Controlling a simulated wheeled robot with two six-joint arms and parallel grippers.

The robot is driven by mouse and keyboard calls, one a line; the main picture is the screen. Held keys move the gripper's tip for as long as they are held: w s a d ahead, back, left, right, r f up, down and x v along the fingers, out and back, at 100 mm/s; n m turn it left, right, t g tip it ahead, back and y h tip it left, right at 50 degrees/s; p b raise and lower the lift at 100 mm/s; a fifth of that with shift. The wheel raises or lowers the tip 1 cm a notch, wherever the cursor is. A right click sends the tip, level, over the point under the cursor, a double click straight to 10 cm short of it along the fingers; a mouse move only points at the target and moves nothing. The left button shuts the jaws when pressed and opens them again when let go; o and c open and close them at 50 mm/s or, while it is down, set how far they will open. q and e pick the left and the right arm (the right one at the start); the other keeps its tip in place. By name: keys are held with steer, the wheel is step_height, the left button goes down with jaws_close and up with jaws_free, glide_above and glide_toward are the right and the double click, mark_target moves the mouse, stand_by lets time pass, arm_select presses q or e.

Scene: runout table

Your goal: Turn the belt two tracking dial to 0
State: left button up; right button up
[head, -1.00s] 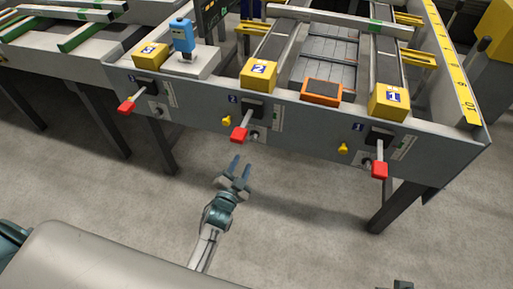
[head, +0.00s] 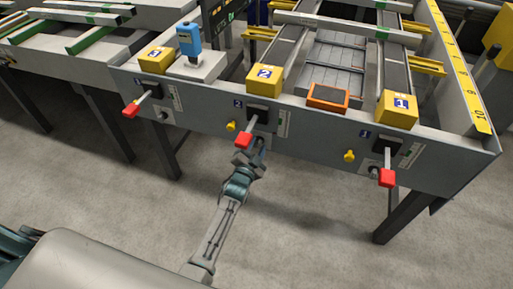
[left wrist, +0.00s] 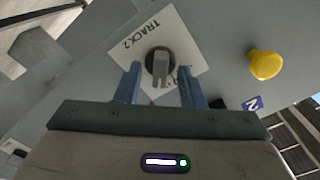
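The belt two tracking dial (left wrist: 158,68) is a dark round knob with a grey raised grip on a white plate (left wrist: 178,38) lettered TRACK 2, in the left wrist view. My left gripper (left wrist: 159,72) is open, with one blue finger on each side of the dial and gaps visible between. I cannot tell how deep the fingertips reach. In the head view my left gripper (head: 252,150) is at the grey front panel, just below the red-ended belt two lever (head: 244,139). The dial is hidden there. The dial's scale is mostly covered. My right gripper is not in view.
A yellow knob (left wrist: 265,65) sits beside the dial, and also shows in the head view (head: 231,126). Other red-ended levers stick out at left (head: 130,111) and right (head: 387,178). Yellow numbered boxes (head: 264,80) stand on the panel's top edge. The floor in front is clear.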

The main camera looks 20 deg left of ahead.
arm_select(q)
jaws_close()
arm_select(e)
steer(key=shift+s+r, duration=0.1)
